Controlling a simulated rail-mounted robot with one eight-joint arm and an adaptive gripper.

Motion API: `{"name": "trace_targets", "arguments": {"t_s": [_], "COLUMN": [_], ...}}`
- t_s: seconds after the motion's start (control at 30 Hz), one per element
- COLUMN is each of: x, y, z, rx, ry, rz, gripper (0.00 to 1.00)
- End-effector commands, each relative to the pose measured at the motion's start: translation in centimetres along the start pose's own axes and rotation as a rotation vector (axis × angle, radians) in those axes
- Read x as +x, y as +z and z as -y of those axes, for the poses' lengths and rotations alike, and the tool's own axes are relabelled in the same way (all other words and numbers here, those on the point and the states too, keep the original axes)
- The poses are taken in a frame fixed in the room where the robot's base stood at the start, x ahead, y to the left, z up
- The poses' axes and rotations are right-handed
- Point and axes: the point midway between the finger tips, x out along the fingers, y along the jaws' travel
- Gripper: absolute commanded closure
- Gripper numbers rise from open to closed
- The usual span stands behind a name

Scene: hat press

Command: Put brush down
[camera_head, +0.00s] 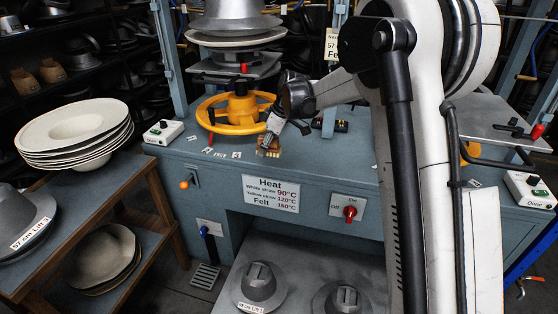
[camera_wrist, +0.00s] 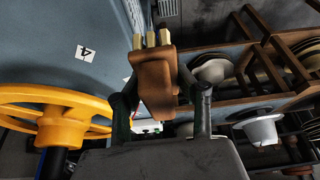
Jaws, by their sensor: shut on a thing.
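My gripper (camera_head: 272,138) is shut on the brush, just right of the yellow handwheel in the head view. The brush (camera_head: 268,151) is small and brown with pale bristle tufts. In the wrist view the brush (camera_wrist: 155,80) sits between the two dark fingers of my gripper (camera_wrist: 160,98), with its tufts pointing up in the picture. The brush appears over the front edge of the blue-grey press bench (camera_head: 330,160). I cannot tell whether it touches the bench.
The yellow handwheel (camera_head: 238,112) stands close left of my gripper, under the press plates. A side table (camera_head: 30,255) with stacked pale hat blanks (camera_head: 75,130) is at left. A temperature sign (camera_head: 270,193) and a red switch (camera_head: 349,212) are on the bench front. Metal hat forms (camera_head: 260,285) lie below.

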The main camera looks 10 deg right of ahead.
Motion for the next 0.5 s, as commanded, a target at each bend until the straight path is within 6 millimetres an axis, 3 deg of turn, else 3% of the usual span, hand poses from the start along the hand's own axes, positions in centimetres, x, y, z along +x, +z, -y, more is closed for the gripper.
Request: {"name": "trace_targets", "arguments": {"t_s": [0.3,0.5], "x": [3.0,4.4], "y": [2.3,3.3], "z": [-6.0,-8.7], "rx": [0.004,0.004], "ry": [0.002,0.002], "rz": [0.0,0.0], "gripper": [0.98,0.98]}}
